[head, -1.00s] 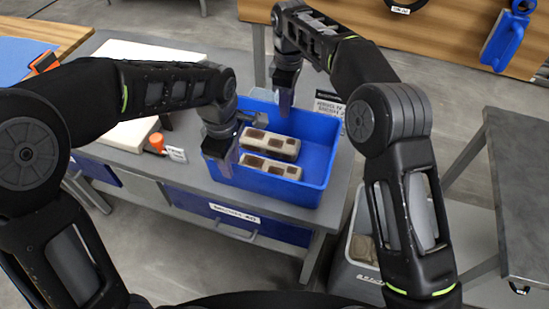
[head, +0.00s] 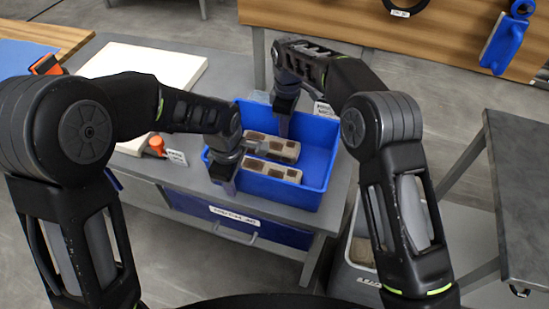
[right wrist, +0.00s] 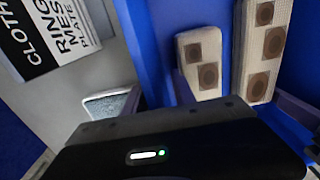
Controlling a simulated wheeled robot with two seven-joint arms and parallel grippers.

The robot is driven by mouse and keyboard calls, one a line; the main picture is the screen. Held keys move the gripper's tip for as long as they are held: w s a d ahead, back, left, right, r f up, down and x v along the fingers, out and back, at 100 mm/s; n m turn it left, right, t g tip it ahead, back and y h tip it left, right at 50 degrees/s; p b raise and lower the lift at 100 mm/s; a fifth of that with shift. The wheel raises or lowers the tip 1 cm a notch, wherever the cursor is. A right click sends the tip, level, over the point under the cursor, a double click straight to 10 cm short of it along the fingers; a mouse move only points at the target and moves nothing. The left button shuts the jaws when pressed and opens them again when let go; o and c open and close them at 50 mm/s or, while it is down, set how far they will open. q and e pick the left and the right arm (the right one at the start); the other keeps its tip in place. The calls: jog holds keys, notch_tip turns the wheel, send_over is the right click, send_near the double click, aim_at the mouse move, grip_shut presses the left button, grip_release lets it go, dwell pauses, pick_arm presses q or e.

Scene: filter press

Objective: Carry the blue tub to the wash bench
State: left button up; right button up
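The blue tub (head: 318,163) stands on a grey workbench (head: 225,73) in the head view. Two beige blocks with brown squares, a rear one (head: 272,147) and a front one (head: 270,170), lie inside it. My left gripper (head: 223,178) points down at the tub's left wall; its finger gap is hidden. My right gripper (head: 284,118) points down at the back wall. In the right wrist view the tub's wall (right wrist: 150,50) runs between its spread fingers, and the blocks (right wrist: 202,62) show on the inner side. I cannot tell which surface is the wash bench.
A label sign (right wrist: 40,35) stands just behind the tub. A white board (head: 140,68) and an orange-topped item (head: 157,143) lie left of it. A grey bin (head: 355,255) is on the floor at right. A dark grey table (head: 520,190) stands far right, a wooden bench (head: 450,35) behind.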

pick_arm(q)
grip_shut()
pick_arm(e)
grip_shut()
dwell(1.2)
